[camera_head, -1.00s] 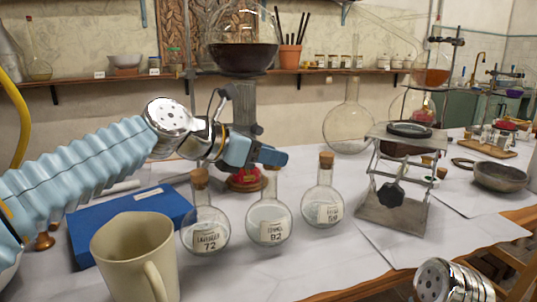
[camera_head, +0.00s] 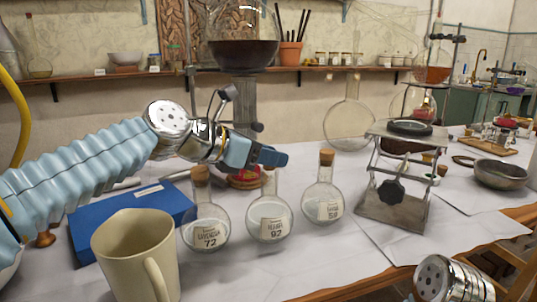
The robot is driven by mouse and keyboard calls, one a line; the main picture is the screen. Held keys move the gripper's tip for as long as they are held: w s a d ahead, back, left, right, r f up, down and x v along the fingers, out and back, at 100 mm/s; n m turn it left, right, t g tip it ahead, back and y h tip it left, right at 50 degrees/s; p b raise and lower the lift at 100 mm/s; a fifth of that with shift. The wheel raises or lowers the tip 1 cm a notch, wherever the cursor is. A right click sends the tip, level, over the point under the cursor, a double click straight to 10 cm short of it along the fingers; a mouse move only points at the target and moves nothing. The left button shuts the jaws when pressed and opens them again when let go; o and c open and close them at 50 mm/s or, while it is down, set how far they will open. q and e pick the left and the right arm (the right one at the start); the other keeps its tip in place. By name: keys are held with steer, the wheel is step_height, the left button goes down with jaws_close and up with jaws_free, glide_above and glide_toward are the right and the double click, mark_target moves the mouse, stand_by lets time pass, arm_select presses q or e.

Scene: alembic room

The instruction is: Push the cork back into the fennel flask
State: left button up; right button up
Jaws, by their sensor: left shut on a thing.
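The fennel flask (camera_head: 269,219) is the middle of three round glass flasks on the bench. It stands upright, and its label appears to read 92. My left gripper (camera_head: 275,158) is directly above its neck, with the blue fingers shut at the mouth. What they hold is mostly hidden by the fingers; it appears to be the flask's cork. I cannot tell how far the cork sits in the neck. My right arm (camera_head: 452,282) shows only as a silver joint at the bottom right; its gripper is out of view.
The corked lavender flask (camera_head: 207,226) stands close on the left and another corked flask (camera_head: 323,203) on the right. A beige mug (camera_head: 134,255) and a blue box (camera_head: 160,204) are at the left. A lab jack (camera_head: 395,190) stands to the right.

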arm_select(q)
steer(key=shift+f, duration=0.5)
stand_by(0.4)
steer(key=shift+f+p, duration=0.3)
steer(key=shift+f, duration=0.1)
stand_by(2.4)
steer(key=o, duration=1.2)
steer(key=shift+c, duration=0.2)
steer(key=v, duration=1.3)
steer(key=shift+s+a, duration=0.25)
steer(key=shift+a, duration=0.05)
steer(key=shift+r, duration=0.1)
